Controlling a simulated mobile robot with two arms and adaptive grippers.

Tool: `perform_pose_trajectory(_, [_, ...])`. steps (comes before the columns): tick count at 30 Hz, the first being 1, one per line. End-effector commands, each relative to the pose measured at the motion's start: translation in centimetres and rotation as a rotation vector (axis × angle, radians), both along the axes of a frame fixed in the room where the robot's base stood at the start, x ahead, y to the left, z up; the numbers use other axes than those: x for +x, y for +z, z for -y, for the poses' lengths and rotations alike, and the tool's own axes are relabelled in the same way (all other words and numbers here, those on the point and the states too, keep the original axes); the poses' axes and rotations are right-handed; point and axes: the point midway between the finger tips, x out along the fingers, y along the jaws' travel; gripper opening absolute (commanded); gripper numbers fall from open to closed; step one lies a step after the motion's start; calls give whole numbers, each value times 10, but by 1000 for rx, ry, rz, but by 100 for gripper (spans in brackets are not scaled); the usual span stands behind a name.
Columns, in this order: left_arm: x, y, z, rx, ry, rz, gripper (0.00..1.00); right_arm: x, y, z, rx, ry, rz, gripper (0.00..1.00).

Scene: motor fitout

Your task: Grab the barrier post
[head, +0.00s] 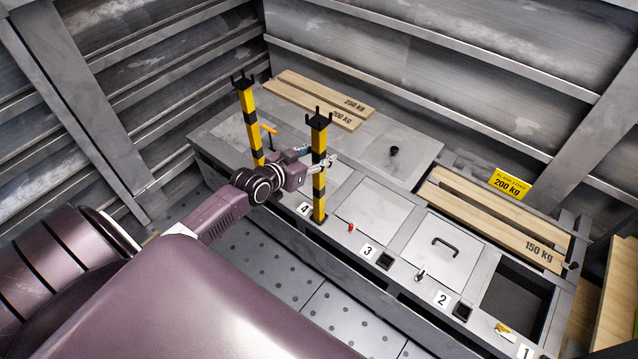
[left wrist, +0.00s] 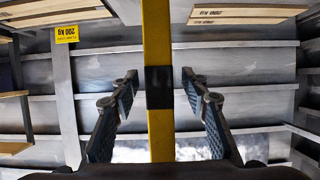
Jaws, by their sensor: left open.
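Two yellow-and-black posts with dark forked tops stand upright on the grey bench. The nearer barrier post (head: 319,206) stands by the number 4 label, and the other post (head: 252,127) is farther left. My left gripper (head: 323,166) is at the middle of the nearer post. In the left wrist view, this post (left wrist: 159,120) runs between the two open fingers of my left gripper (left wrist: 159,82), with a gap on each side. A black band of the post is level with the fingertips. My right gripper is in neither view.
Wooden planks marked 200 kg (head: 300,97) lie at the back of the bench, and planks marked 150 kg (head: 490,215) lie at the right. A red knob (head: 351,227), a hatch handle (head: 446,242) and an open bay (head: 515,300) are along the bench. Ribbed metal walls enclose it.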

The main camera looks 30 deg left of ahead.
Motion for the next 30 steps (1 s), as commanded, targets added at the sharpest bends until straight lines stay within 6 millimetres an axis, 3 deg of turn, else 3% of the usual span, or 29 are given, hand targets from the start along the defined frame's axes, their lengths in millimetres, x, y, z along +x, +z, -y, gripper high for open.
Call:
perform_pose_trajectory(5, [0,0,0,0,0,-1,42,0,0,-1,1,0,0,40])
perform_pose_trajectory(17, [0,0,0,1,0,-1,0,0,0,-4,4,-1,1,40])
perform_pose_trajectory(30, [1,3,0,1,1,6,0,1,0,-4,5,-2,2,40])
